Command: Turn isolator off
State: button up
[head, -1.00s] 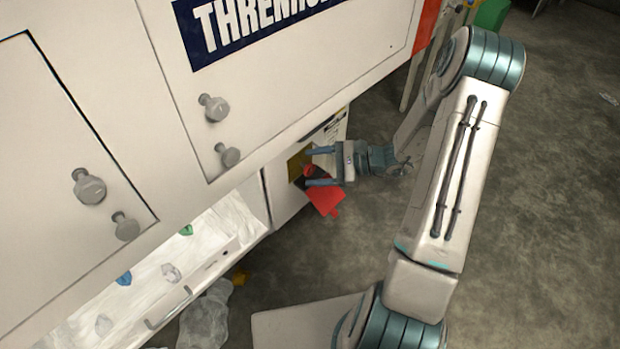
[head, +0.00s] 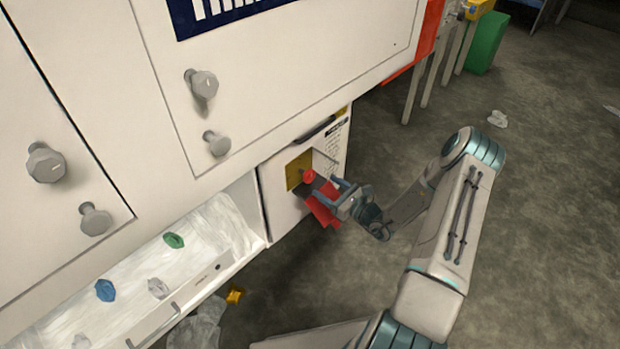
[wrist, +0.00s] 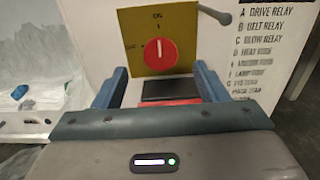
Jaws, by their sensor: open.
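The isolator is a red rotary knob (head: 309,176) on a yellow plate (head: 293,173), on the low white cabinet. In the wrist view the knob (wrist: 160,53) faces me, its white mark roughly upright toward a small label above; another label is at left, both hard to read. My gripper (head: 334,192) is open, just right of and below the knob in the head view. In the wrist view its fingers (wrist: 161,72) lie left and right below the knob, apart from it, with nothing visibly held. A red tag (head: 322,206) hangs below the knob, partly hidden by the gripper.
A dark flat piece (wrist: 170,90) sits beneath the plate. A grey rod (wrist: 214,14) juts out at the plate's upper right. A white tray (head: 150,295) with scraps lies left. Larger cabinet doors with grey knobs (head: 46,162) stand above. Floor at right is open.

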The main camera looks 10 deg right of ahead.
aim_at(311, 176)
jog(key=b+x, duration=0.2)
jog(key=x, duration=0.6)
jog(key=shift+w+a, duration=0.1)
jog(key=shift+w, duration=0.05)
jog(key=c, duration=1)
